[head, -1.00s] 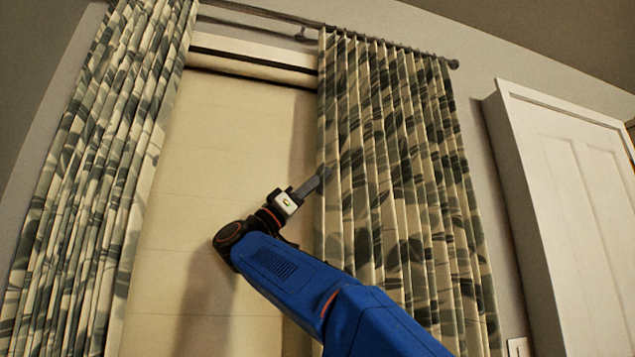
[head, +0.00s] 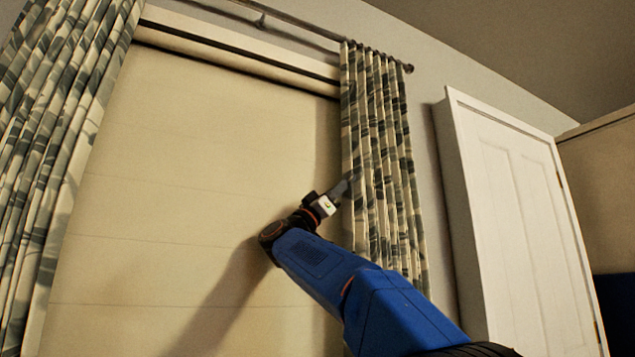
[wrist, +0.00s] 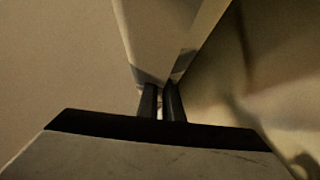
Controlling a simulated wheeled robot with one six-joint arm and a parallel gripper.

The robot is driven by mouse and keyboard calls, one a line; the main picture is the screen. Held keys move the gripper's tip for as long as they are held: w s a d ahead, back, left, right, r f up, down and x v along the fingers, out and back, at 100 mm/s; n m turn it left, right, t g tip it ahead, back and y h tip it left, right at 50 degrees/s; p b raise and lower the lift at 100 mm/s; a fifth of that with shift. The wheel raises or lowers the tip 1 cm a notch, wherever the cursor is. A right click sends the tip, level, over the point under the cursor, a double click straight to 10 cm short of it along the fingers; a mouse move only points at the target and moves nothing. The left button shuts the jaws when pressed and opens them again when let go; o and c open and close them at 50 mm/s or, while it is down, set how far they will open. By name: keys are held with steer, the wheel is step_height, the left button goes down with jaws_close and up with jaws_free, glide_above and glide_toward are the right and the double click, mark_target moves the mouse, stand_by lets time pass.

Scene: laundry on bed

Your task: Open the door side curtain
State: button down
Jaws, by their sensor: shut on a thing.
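The door side curtain (head: 385,150), cream with grey-green leaf shapes, hangs from the rod at the right of the window, next to the door. It is bunched into a narrow width near the rod's right end. My gripper (head: 345,186) is at the curtain's left edge, about mid-height, shut on its fabric. In the wrist view the two dark fingers (wrist: 162,103) are close together, with the pale curtain cloth (wrist: 165,40) pinched at their tips. The other curtain (head: 60,130) hangs at the left of the window.
The curtain rod (head: 300,28) runs along the top and ends just right of the bunched curtain. A pale blind (head: 200,170) fills the wide gap between the curtains. A white door (head: 520,210) stands to the right.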

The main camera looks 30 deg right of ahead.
steer(key=d, duration=0.6)
steer(key=shift+w+d, duration=0.15)
steer(key=shift+d, duration=0.25)
steer(key=c, duration=1.9)
jaws_free()
steer(key=v, duration=1.7)
steer(key=shift+a+f, duration=0.2)
steer(key=shift+a, duration=0.05)
